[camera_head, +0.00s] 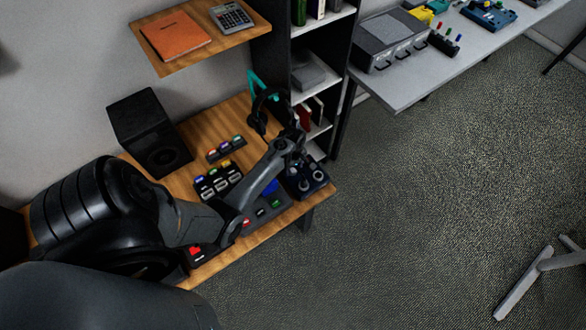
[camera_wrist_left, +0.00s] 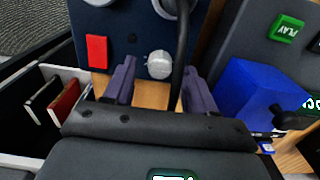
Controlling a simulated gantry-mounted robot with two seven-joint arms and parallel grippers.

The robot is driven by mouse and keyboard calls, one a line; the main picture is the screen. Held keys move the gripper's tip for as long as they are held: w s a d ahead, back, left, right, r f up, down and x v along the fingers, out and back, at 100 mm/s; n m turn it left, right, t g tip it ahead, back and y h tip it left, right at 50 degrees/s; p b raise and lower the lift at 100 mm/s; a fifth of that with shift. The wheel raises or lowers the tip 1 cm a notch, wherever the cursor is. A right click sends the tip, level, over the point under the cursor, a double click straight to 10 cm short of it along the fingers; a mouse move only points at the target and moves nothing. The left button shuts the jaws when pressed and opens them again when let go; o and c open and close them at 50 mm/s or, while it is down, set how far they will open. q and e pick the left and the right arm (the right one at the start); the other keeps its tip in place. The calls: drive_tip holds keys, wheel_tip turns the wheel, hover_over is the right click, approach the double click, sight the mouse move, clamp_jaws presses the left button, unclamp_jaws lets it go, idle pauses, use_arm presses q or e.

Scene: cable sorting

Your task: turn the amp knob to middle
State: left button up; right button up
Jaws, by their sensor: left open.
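The amp is a dark navy box (camera_head: 306,178) with pale round knobs, near the right end of the wooden desk. In the left wrist view its panel (camera_wrist_left: 130,22) fills the top middle, with a red switch (camera_wrist_left: 97,50) and a small silver knob (camera_wrist_left: 160,64). My left gripper (camera_head: 292,146) is over the amp's back edge. In the left wrist view my left gripper (camera_wrist_left: 160,72) is open, and the silver knob shows between its two purple fingertips. I cannot tell whether they touch it. My right gripper is not in view.
A black cable (camera_wrist_left: 184,45) runs down close to the right finger. A blue block (camera_wrist_left: 245,92) and a grey device with a green PLAY button (camera_wrist_left: 287,28) lie to the right. A black speaker (camera_head: 150,132) stands at the wall. A shelf unit (camera_head: 318,75) stands behind the desk.

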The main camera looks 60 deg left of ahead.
use_arm(q)
drive_tip(key=shift+f, duration=0.55)
drive_tip(key=shift+c, duration=0.5)
clamp_jaws()
